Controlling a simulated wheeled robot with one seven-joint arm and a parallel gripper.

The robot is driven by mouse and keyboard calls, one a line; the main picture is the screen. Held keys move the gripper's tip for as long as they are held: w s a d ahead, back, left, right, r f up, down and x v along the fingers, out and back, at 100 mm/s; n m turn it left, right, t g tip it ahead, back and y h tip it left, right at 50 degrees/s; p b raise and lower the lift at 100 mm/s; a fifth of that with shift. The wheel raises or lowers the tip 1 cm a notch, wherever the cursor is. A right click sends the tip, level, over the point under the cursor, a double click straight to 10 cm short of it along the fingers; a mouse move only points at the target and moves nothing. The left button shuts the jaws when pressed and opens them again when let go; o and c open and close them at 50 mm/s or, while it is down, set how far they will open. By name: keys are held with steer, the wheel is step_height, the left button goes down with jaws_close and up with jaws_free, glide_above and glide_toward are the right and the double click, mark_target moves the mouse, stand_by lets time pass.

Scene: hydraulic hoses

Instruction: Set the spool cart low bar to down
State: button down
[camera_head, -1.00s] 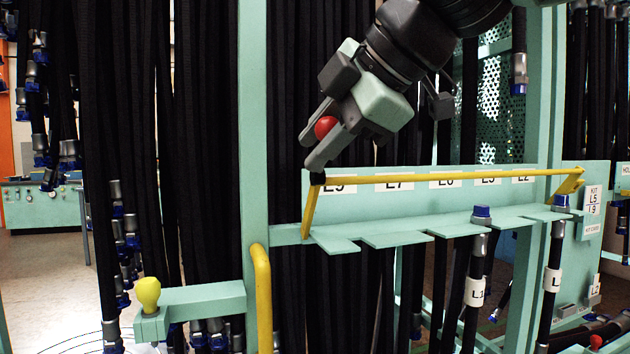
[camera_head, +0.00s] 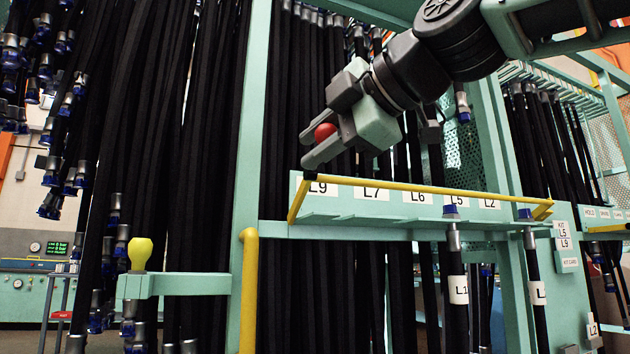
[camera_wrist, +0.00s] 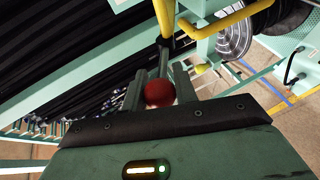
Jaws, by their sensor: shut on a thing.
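The low bar (camera_head: 420,188) is a thin yellow rail in front of a green label plate (camera_head: 400,217) with tags such as L9, L7 and L2. In the head view its end arms rise from the plate's slotted shelf, so the rail stands raised above it. A red knob (camera_head: 325,131) is between the fingers of my gripper (camera_head: 307,150), just above the bar's left end. The wrist view shows the red knob (camera_wrist: 159,93) between the fingertips (camera_wrist: 160,82), with a dark stem and yellow bar beyond. The knob's join to the bar is partly hidden.
Black hoses hang densely behind and left of the bar. Labelled hoses (camera_head: 457,285) stand in the shelf at right. A green post (camera_head: 252,130), a yellow handrail (camera_head: 249,290) and a yellow knob (camera_head: 140,253) on a green arm stand left of the bar.

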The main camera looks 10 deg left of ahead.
step_height(320, 180, down, 8)
steer(key=s+d+n+t+y+b, duration=0.1)
steer(key=n+t+y+b, duration=0.1)
steer(key=b, duration=2.1)
steer(key=shift+s+t+y, duration=0.35)
steer(key=shift+t+y, duration=0.35)
steer(key=shift+y, duration=0.4)
steer(key=shift+f+b, duration=0.2)
steer(key=shift+b, duration=0.4)
steer(key=c, duration=1.1)
jaws_free()
steer(key=shift+r, duration=0.1)
steer(key=b+v, duration=0.7)
steer(key=v, duration=1)
steer(key=shift+d+f, duration=0.2)
steer(key=shift+f, duration=0.05)
